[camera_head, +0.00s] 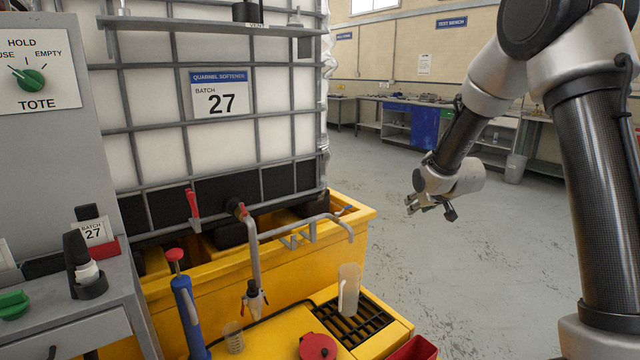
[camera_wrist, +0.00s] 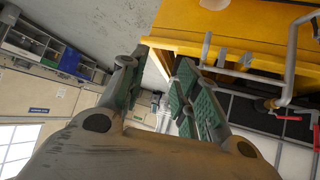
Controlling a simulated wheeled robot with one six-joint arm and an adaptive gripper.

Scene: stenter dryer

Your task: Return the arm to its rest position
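My arm reaches in from the right of the head view, raised and bent at the elbow. My gripper (camera_head: 431,209) hangs in free air over the floor, right of the yellow pallet (camera_head: 365,225), touching nothing. In the wrist view my gripper (camera_wrist: 155,72) shows two fingers with green pads, spread apart with nothing between them. The caged white tote (camera_head: 150,150) with the "Batch 27" label stands at the left, well away from the gripper.
A clear jug (camera_head: 348,290) stands on the black grate (camera_head: 372,325). A tap pipe (camera_head: 320,218) and a blue hand tool (camera_head: 188,315) with a red knob are nearby. A grey cabinet (camera_head: 60,150) is at left. Benches line the back wall. The grey floor (camera_head: 470,270) is clear.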

